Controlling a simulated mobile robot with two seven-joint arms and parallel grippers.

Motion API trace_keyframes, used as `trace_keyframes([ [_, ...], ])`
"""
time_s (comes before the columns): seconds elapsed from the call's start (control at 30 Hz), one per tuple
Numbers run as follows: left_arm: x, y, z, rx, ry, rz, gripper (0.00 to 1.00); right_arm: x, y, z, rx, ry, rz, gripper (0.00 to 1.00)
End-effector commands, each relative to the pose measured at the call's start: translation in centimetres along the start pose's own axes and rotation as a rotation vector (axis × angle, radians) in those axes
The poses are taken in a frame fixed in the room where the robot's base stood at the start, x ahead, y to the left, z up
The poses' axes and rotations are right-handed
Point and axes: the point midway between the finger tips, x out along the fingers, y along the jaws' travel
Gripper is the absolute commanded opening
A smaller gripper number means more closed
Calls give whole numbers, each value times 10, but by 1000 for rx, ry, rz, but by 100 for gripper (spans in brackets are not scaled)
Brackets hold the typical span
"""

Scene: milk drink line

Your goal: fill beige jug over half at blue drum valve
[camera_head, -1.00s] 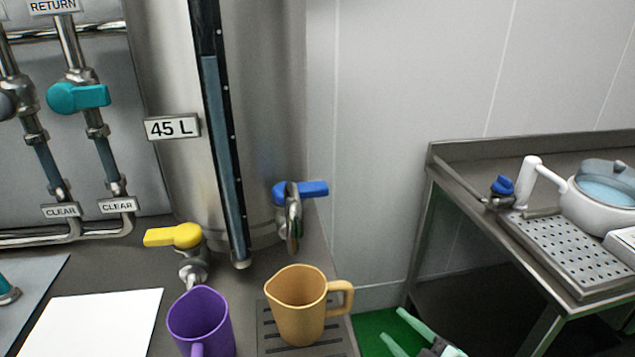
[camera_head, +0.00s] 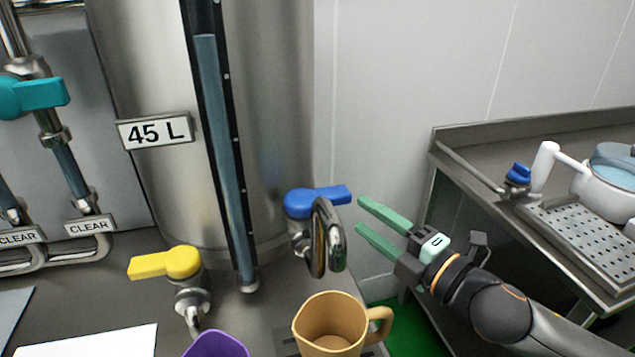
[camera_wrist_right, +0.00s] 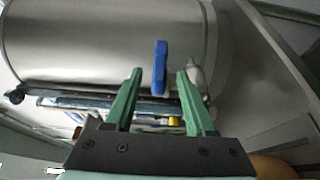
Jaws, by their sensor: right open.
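The beige jug (camera_head: 330,325) stands upright on the drip grate below the blue-handled drum valve (camera_head: 316,203), its handle to the right. I cannot see how much is in it. The blue lever points right, and the metal spout (camera_head: 326,240) hangs above the jug. My right gripper (camera_head: 362,216) is open and empty, just right of the lever's tip, and its fingers point at it. In the right wrist view the blue lever (camera_wrist_right: 160,68) shows between and beyond the two green fingertips. My left gripper is not in view.
A purple jug (camera_head: 216,345) stands below the yellow valve (camera_head: 165,263). The steel drum (camera_head: 265,110) has a level gauge (camera_head: 222,150). A side table (camera_head: 455,150) with a white pot (camera_head: 607,185) is at right.

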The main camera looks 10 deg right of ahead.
Motion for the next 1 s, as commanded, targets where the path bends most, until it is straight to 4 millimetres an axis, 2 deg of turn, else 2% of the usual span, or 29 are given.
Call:
trace_keyframes([
  [0.27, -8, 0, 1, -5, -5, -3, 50, 34, 3, 0, 3, -1, 3, 55],
  [0.7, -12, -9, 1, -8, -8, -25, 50, 103, 1, 0, 3, 0, 1, 55],
  [1.0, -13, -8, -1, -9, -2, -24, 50, 119, 0, -1, 1, 1, -1, 55],
])
